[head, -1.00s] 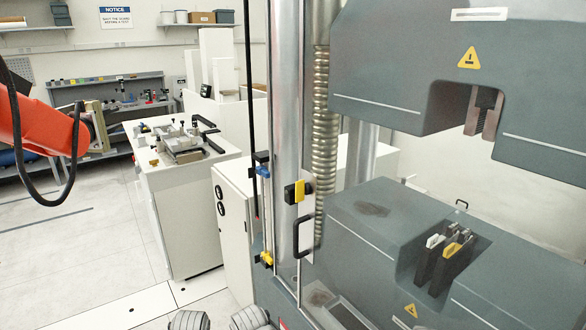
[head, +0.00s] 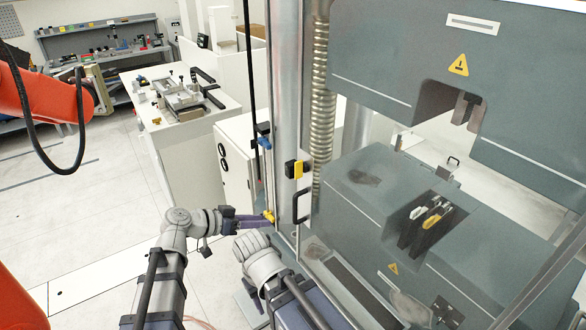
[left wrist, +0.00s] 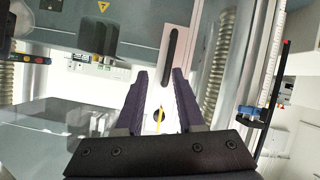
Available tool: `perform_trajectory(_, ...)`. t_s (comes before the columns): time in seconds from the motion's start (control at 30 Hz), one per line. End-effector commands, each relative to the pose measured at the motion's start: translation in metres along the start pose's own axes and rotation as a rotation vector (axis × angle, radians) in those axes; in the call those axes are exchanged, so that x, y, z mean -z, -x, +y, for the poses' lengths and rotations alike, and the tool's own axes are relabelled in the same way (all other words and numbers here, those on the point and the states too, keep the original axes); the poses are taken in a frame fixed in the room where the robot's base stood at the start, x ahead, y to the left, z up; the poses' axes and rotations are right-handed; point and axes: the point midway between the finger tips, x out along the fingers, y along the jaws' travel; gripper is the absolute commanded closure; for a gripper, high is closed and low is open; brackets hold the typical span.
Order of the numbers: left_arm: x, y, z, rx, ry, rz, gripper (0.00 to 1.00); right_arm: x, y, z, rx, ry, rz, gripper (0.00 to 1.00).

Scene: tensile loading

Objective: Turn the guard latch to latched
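The guard latch (head: 298,169) is a yellow and black block on a pale plate, above a black handle (head: 301,205), on the machine's front column in the head view. In the left wrist view the handle (left wrist: 172,50) shows as a dark bar, and a dark round part with a thin yellow strip (left wrist: 159,116), which looks like the latch, lies between the fingers. My left gripper (head: 254,222) has purple fingers, is left of and below the latch, and is apart from it. In the left wrist view my left gripper (left wrist: 158,85) is open and empty. My right gripper is not visible.
The grey test machine (head: 380,200) fills the right side. A white bench with fixtures (head: 197,140) stands behind. Open floor lies at left.

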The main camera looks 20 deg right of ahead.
Motion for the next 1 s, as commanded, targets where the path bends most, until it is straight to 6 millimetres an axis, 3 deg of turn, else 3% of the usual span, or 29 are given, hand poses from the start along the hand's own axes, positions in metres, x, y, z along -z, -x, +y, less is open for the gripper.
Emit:
perform_trajectory(0.03, 0.025, -0.007, 0.001, -0.025, -0.063, 0.088, 0.62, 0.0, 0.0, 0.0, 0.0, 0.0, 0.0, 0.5)
perform_trajectory(0.1, 0.054, -0.011, 0.004, -0.041, -0.139, 0.203, 0.62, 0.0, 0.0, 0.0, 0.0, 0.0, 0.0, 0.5)
perform_trajectory(0.3, 0.104, -0.01, 0.007, -0.037, -0.261, 0.409, 0.62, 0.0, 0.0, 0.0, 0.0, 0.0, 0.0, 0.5)
perform_trajectory(0.63, 0.118, -0.012, 0.008, -0.03, -0.292, 0.462, 0.62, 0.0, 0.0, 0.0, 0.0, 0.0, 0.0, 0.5)
perform_trajectory(1.0, 0.141, -0.06, 0.013, -0.031, -0.291, 0.461, 0.62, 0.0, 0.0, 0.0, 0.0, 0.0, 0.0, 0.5)
